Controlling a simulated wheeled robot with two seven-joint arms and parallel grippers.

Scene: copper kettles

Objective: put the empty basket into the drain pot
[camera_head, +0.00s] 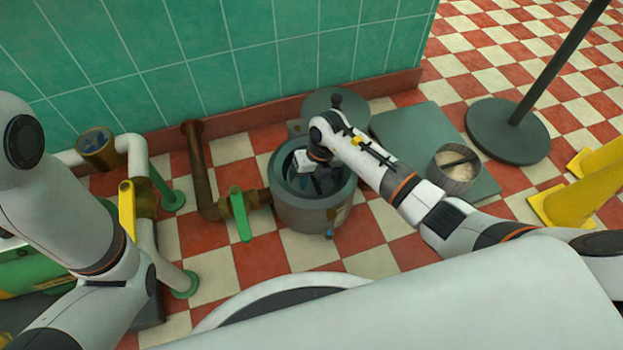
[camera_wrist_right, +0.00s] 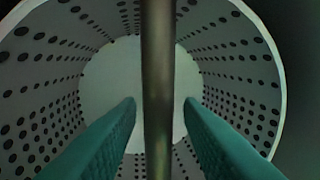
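The grey round pot (camera_head: 313,214) stands on the floor at the centre of the head view. My right gripper (camera_head: 318,184) reaches down into its mouth, and the hand hides part of the inside. In the right wrist view the empty basket (camera_wrist_right: 52,85) shows from above, with pale perforated walls and a plain bottom. Its handle bar (camera_wrist_right: 158,60) runs between the two teal fingers of my right gripper (camera_wrist_right: 161,103). A narrow gap shows on each side of the bar, so the fingers look open around it. My left arm shows at the left, but its gripper is out of view.
A round grey lid (camera_head: 330,102) is behind the pot. A filled bucket (camera_head: 455,173) stands on a flat green plate (camera_head: 412,128) to the right. Brown pipe (camera_head: 200,170) and a green valve handle (camera_head: 240,214) lie left of the pot. A post base (camera_head: 505,130) and yellow stands (camera_head: 570,200) are farther right.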

